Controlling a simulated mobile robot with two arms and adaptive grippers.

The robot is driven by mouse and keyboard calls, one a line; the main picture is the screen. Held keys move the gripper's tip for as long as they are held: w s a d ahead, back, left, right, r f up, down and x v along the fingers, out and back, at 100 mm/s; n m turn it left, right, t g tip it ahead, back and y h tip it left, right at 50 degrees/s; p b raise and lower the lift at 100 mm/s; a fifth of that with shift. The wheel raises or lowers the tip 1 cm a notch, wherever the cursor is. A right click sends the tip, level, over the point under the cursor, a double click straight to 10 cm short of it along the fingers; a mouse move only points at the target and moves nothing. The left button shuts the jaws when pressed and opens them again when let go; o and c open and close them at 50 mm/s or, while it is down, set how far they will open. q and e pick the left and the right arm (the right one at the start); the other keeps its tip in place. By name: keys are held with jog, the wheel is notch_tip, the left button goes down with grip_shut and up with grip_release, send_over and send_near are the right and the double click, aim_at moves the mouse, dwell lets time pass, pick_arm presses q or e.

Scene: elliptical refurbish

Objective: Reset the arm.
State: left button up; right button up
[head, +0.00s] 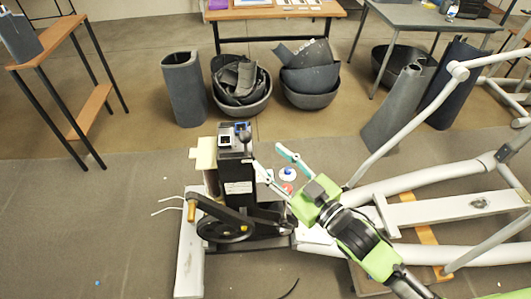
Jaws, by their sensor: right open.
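My right gripper (268,156) reaches in from the lower right on a green and black arm. Its two pale fingers are spread apart with nothing between them. The fingertips are just right of the upper part of the black drive unit (238,178) of a partly dismantled elliptical; I cannot tell whether they touch it. A black belt and wheel (225,229) sit low on that unit. My left gripper is not in view.
White elliptical frame tubes (415,182) lie at the right, partly under my arm. A small white and blue round part (287,173) is beside the fingers. Dark bins of covers (240,90) stand behind. The grey mat (70,230) at left is mostly clear.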

jog(key=shift+s+d, duration=0.1)
jog(key=shift+f, duration=0.1)
dwell(0.4)
jog(key=w+d+f+m+g+h, duration=0.1)
jog(key=d+f+m+h, duration=0.2)
jog(key=f, duration=0.8)
jog(key=d+f+g+h, duration=0.15)
jog(key=d+f, duration=0.35)
jog(key=f, duration=0.6)
jog(key=s+d+f+m+g+h, duration=0.1)
jog(key=s+d+f+h, duration=0.2)
jog(key=f, duration=0.5)
jog(key=s+d+f+m+g, duration=0.1)
jog(key=s+d+f+g, duration=0.15)
jog(key=s+f, duration=0.4)
jog(key=s+d+f+g+h, duration=0.2)
jog(key=s+d+f+g, duration=0.15)
jog(key=s+f, duration=1)
jog(key=s+f+g, duration=0.2)
jog(key=s+f, duration=0.2)
jog(key=s, duration=0.6)
jog(key=s+f+m+g, duration=0.1)
jog(key=s+f, duration=0.4)
jog(key=s, duration=0.6)
jog(key=shift+s+f+m+g, duration=0.15)
jog(key=shift+f+m+g, duration=0.15)
jog(key=shift+g, duration=0.45)
